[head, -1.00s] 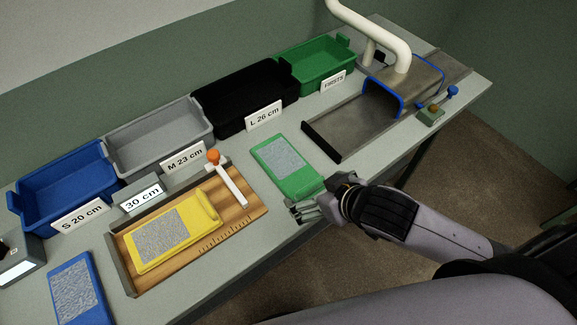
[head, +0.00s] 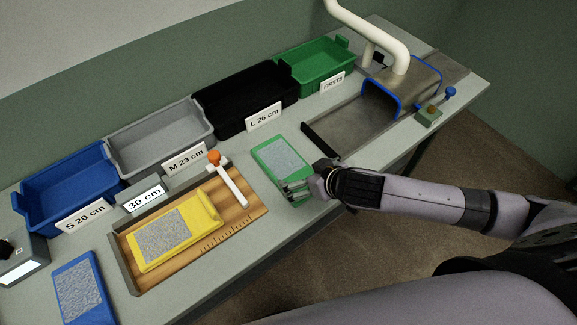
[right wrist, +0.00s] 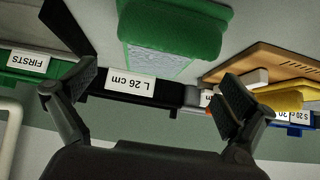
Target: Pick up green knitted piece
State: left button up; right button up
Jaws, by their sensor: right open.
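The green knitted piece (head: 280,158), with a light grey patch on it, lies on the table between the wooden measuring board and the metal chute. My right gripper (head: 297,187) is at the near end of the piece and hides part of that end. In the right wrist view, the picture is upside down and the green piece (right wrist: 178,28) shows ahead, between the directions of the two fingers. The right gripper (right wrist: 152,92) is spread open with nothing between its fingers. Whether a finger touches the piece cannot be told. My left gripper is not in view.
A yellow piece (head: 172,235) lies on the wooden board (head: 240,212), which has an orange-knobbed lever (head: 215,160). A blue piece (head: 78,290) lies at the left. Blue, grey, black and green bins (head: 318,65) line the back. The metal chute (head: 345,125) is to the right.

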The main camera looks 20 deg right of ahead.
aim_at(290, 170)
jog(key=shift+x, duration=1.1)
jog(key=shift+w+a+f+p, duration=0.15)
jog(key=shift+w+f+p, duration=0.1)
jog(key=shift+w+p, duration=0.25)
jog(key=p+x, duration=0.1)
jog(key=x, duration=0.2)
jog(key=shift+w+a+f, duration=0.15)
jog(key=shift+w+f, duration=0.25)
jog(key=shift+f, duration=0.05)
jog(key=c, duration=0.9)
jog(key=shift+r, duration=0.1)
